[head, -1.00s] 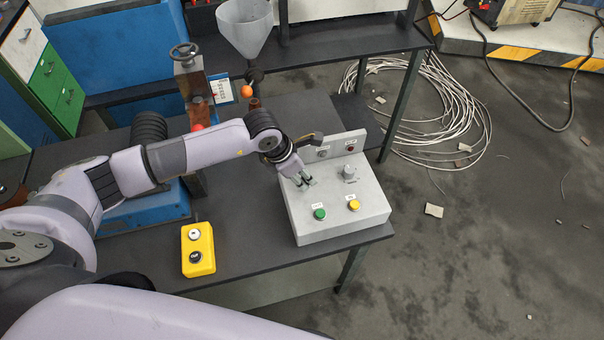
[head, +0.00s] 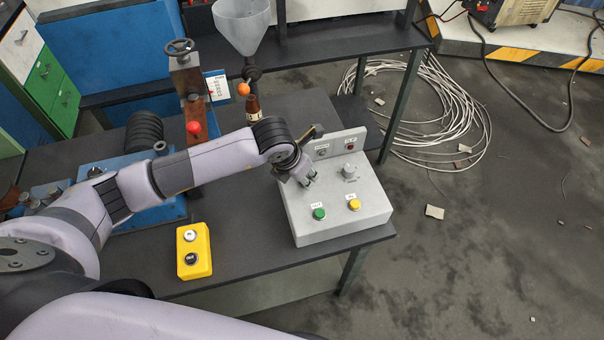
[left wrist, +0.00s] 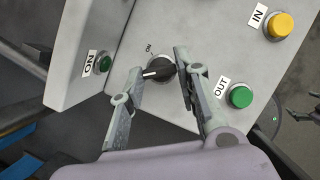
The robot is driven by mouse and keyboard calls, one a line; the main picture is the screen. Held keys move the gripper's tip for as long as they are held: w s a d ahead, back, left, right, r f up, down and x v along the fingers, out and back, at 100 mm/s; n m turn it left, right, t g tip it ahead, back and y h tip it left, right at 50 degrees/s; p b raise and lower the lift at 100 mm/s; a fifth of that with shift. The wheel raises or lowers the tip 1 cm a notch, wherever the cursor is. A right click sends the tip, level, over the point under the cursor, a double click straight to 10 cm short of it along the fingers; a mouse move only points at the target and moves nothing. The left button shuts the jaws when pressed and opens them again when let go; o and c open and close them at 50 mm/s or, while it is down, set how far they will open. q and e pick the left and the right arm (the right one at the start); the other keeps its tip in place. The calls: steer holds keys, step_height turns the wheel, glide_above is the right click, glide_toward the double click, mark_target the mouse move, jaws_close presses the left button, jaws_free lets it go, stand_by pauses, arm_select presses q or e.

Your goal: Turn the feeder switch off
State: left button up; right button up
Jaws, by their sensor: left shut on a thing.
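The grey control box (head: 335,222) stands at the right end of the dark table. My left gripper (head: 309,181) is over the left part of its top, fingers pointing down. In the left wrist view the feeder switch (left wrist: 161,67), a black rotary knob with a white pointer, sits between the fingers of my left gripper (left wrist: 159,71), which is shut on it. The white pointer points left in that view, and an "ON" mark is printed just above the knob. In the head view the gripper hides the switch.
The box top has a green button (head: 319,213), a yellow button (head: 354,204) and a grey knob (head: 349,170). Its upright back panel carries lamps, one green (left wrist: 105,63). A yellow two-button box (head: 194,251) lies left.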

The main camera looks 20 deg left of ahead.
arm_select(q)
steer(key=o, duration=1.2)
steer(key=shift+c, duration=0.2)
steer(key=v, duration=1.2)
steer(key=shift+w, duration=0.1)
